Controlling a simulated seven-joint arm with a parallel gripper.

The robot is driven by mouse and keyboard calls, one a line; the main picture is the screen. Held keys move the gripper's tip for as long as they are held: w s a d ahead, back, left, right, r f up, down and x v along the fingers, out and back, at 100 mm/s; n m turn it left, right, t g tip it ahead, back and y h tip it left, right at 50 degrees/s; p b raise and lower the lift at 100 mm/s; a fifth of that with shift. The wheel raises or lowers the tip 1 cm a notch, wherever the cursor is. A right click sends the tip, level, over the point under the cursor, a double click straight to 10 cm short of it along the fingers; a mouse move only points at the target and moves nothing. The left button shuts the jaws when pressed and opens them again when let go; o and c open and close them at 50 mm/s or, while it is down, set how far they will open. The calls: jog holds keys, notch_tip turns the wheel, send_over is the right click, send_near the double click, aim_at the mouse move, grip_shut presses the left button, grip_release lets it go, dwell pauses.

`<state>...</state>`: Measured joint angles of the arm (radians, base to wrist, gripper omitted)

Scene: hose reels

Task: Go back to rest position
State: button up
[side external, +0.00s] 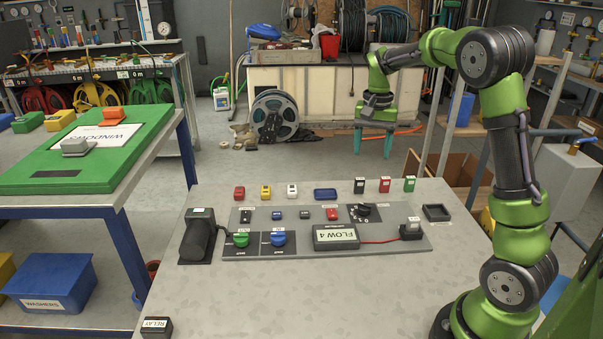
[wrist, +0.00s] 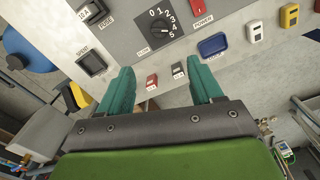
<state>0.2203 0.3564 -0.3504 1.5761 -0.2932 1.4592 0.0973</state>
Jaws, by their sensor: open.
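My gripper (side external: 374,142) hangs past the far edge of the table in the side view, fingers pointing down. Its two teal fingers are spread apart with nothing between them. In the wrist view my gripper (wrist: 164,92) also shows open and empty, with the control panel (wrist: 133,27) beyond its fingertips. My green arm is raised and bent on the right of the side view. The grey panel (side external: 290,215) lies on the table, apart from my gripper.
The table (side external: 220,310) holds a FLOW 4 box (side external: 336,237), a black device (side external: 198,237), a blue tray (side external: 325,194) and several small coloured blocks along its far side. A green WINDOWS board (side external: 60,165) lies on the left bench. A hose reel (side external: 274,116) stands on the floor behind.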

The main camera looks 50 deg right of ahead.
jog(key=s+a+r+n+t, duration=0.1)
jog(key=s+a+n+t, duration=0.1)
jog(key=a, duration=0.6)
jog(key=s+a+r+n+t+y, duration=0.1)
jog(key=s+a+r+n+t, duration=0.1)
jog(key=s+a+n, duration=0.2)
jog(key=s+a+r+n+t+y, duration=0.1)
jog(key=s+a+r+n+t, duration=0.1)
jog(key=s+a, duration=0.6)
jog(key=a+t, duration=0.1)
jog(key=a, duration=0.2)
jog(key=shift+s+a+r+n, duration=0.2)
jog(key=shift+a+n, duration=0.15)
jog(key=shift+n, duration=0.05)
